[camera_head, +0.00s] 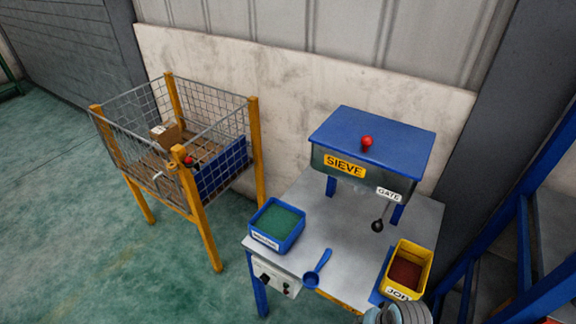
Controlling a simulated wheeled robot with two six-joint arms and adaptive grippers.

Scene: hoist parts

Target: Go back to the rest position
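Neither gripper shows in the head view. A grey rounded piece at the bottom edge, right of centre, looks like part of my arm, but no fingers are visible on it. The work table (330,225) stands right of centre. On it are the blue-lidded sieve box (365,150) with a red knob (367,141), a blue bin (277,224) with green content, a blue scoop (318,270) lying near the front edge, and a yellow bin (407,270) with dark red content. A dark ball-ended handle (379,222) hangs below the sieve's "GATE" label.
A yellow-posted wire cage (253,150) stands left of the table, holding a cardboard box (166,134) and a small red item (189,161). A control box (276,278) is on the table's front. Blue framing (545,180) rises at right. Green floor at left is clear.

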